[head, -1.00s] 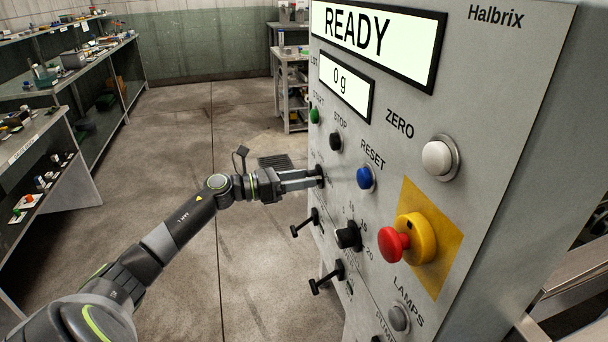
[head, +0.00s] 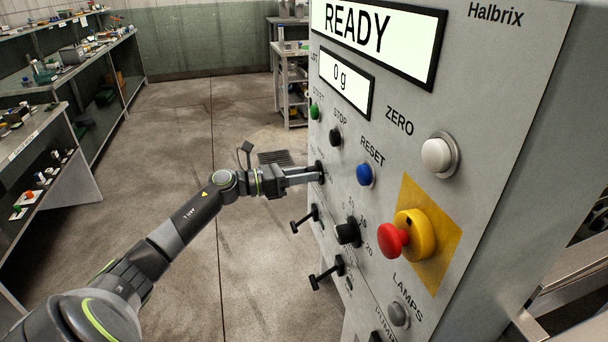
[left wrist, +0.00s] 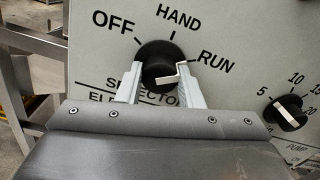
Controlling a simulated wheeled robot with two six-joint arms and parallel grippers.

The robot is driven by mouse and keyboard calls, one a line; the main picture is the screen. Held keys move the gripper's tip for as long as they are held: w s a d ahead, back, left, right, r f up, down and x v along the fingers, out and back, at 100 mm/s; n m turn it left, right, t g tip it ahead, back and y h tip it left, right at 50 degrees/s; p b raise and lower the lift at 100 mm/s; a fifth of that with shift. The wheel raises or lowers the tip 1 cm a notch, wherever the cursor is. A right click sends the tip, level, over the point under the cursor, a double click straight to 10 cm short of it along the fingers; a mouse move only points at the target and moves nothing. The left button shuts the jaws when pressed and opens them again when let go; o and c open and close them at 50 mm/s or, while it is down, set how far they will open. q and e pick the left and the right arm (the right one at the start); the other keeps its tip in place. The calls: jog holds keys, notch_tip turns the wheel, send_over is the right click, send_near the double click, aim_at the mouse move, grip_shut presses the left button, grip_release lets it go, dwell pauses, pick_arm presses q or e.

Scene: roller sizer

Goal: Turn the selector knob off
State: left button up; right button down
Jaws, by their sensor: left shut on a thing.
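The selector knob (left wrist: 155,52) is round and black, on the panel under the labels OFF, HAND and RUN in the left wrist view. A white mark on its face lies on the right half, on the RUN side; the fingers partly hide the knob, so its exact setting is hard to read. My left gripper (left wrist: 160,84) has one pale finger on each side of the knob and is shut on it. In the head view my left gripper (head: 316,173) reaches the panel's left part, and the knob (head: 320,171) shows as a small dark edge. My right gripper is not in view.
The panel also carries a blue RESET button (head: 365,174), a black STOP button (head: 336,138), a red emergency button (head: 394,240) and a numbered dial (head: 347,233). Two black T-handles (head: 304,219) (head: 326,273) stick out below my gripper. Open floor lies to the left.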

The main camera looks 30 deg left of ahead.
pick_arm(q)
jog(key=shift+n, duration=0.3)
jog(key=shift+f+n+p, duration=0.1)
jog(key=shift+n+p, duration=7.1)
jog(key=shift+n, duration=4.5)
jog(key=o, duration=1)
jog(key=shift+c, duration=0.2)
jog(key=shift+a, duration=0.1)
